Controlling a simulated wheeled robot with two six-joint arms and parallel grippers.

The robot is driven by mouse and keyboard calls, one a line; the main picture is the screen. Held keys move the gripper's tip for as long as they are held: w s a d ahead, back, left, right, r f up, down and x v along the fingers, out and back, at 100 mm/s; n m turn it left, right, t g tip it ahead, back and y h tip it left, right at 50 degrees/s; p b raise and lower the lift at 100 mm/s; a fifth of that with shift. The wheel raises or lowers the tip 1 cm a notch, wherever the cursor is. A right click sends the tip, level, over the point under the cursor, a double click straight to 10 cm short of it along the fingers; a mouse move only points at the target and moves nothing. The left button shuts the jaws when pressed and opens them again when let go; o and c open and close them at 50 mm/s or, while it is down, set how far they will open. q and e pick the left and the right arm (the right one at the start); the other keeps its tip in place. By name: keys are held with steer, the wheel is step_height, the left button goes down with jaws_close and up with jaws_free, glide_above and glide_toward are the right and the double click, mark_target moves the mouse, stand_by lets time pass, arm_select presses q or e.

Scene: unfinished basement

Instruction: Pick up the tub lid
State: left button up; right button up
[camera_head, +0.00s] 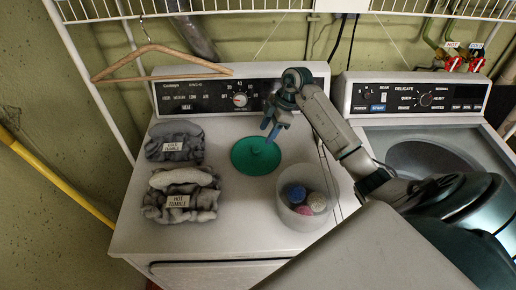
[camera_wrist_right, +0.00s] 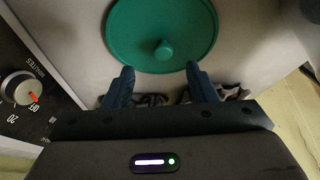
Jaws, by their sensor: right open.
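The tub lid is a round green disc with a small knob in its middle. In the head view the lid (camera_head: 246,161) lies flat on top of the white dryer, right of two grey cloth piles. My right gripper (camera_head: 274,133) is just above and behind the lid's upper right edge, open and empty. In the right wrist view the lid (camera_wrist_right: 140,28) is beyond the open fingertips of the gripper (camera_wrist_right: 160,74), with its knob roughly centred between them. My left gripper does not show.
A translucent tub (camera_head: 304,212) with several coloured balls stands right of the lid. Labelled cloth piles (camera_head: 176,141) (camera_head: 182,195) lie to the left. A wooden hanger (camera_head: 150,52) hangs at the back left. The washer (camera_head: 425,150) stands right. The dryer's front is bare.

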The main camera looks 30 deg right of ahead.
mark_target(256, 149)
steer(key=shift+a+f, duration=0.65)
steer(key=shift+a, duration=0.15)
steer(key=shift+a+f+p, duration=0.1)
steer(key=shift+f+p, duration=0.05)
steer(key=shift+p, duration=0.2)
steer(key=shift+f+p, duration=0.3)
steer(key=shift+p, duration=0.05)
steer(key=p+x, duration=0.2)
steer(key=x, duration=0.1)
steer(key=shift+w+f, duration=0.1)
steer(key=shift+f, duration=0.1)
steer(key=shift+a+f+p, duration=0.2)
steer(key=shift+f+p, duration=0.1)
steer(key=shift+f, duration=0.05)
steer(key=shift+a+f, duration=0.15)
steer(key=shift+f, duration=0.15)
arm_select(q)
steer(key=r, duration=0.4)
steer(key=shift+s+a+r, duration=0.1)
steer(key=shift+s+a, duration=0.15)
arm_select(e)
steer(key=c, duration=1.1)
